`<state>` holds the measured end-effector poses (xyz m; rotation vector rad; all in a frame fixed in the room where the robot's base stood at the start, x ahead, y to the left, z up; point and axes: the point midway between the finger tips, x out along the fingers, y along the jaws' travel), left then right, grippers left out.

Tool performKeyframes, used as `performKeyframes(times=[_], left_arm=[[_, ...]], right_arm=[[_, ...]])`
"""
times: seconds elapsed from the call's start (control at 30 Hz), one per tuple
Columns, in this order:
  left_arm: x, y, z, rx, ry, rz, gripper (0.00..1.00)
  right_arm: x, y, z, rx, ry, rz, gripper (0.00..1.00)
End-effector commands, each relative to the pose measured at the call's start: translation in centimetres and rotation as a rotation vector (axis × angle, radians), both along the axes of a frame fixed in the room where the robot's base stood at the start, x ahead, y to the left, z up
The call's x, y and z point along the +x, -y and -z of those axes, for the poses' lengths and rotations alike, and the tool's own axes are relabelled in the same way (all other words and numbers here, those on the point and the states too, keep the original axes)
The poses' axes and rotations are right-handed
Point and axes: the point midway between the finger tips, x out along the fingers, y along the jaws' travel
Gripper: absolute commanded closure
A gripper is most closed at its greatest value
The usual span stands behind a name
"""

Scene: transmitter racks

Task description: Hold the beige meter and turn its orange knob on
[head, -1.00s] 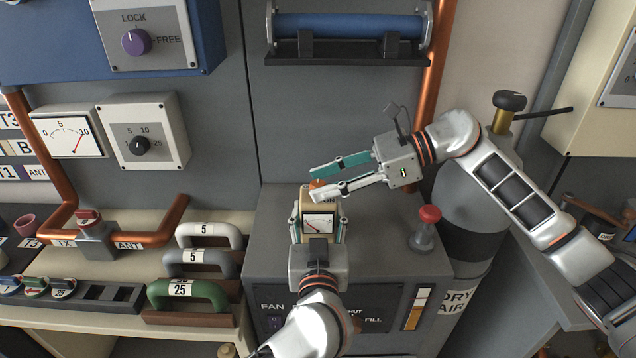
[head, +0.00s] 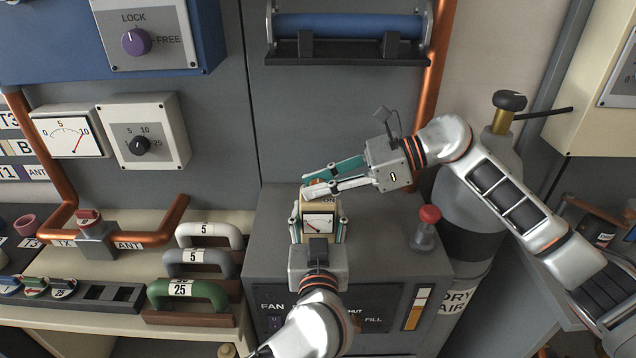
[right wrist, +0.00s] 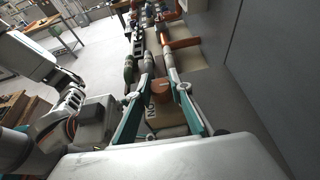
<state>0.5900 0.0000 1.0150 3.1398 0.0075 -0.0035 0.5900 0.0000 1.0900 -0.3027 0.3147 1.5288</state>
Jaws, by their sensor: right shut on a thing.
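The beige meter (head: 321,205) stands upright on the grey cabinet top in the head view, its white dial facing me. My left gripper (head: 319,222) comes from the front with one finger on each side of the meter, shut on it. The orange knob (head: 315,183) is on top of the meter, partly hidden by the fingers of my right gripper (head: 306,186). That gripper comes from the right and is shut on the knob. In the right wrist view the orange knob (right wrist: 187,91) shows between the fingers, above the beige meter body (right wrist: 163,122) with "ON" lettering.
A red-topped plunger (head: 428,214) stands right of the meter on the cabinet. Several handles, including a green one (head: 188,290), are on the left bench. A blue roller (head: 345,27) hangs above.

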Motion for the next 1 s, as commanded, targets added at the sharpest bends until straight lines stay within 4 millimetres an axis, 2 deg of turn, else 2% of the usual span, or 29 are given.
performKeyframes(times=[0.7, 1.0], left_arm=[[-0.05, 0.07, -0.3, 0.003, 0.007, 0.002, 0.88], [-0.04, 0.08, -0.35, 0.002, 0.008, 0.002, 0.88]], right_arm=[[-0.01, 0.08, 0.16, -0.007, 0.006, 0.434, 1.0], [-0.07, -0.04, 0.22, -0.007, 0.002, 0.567, 1.0]])
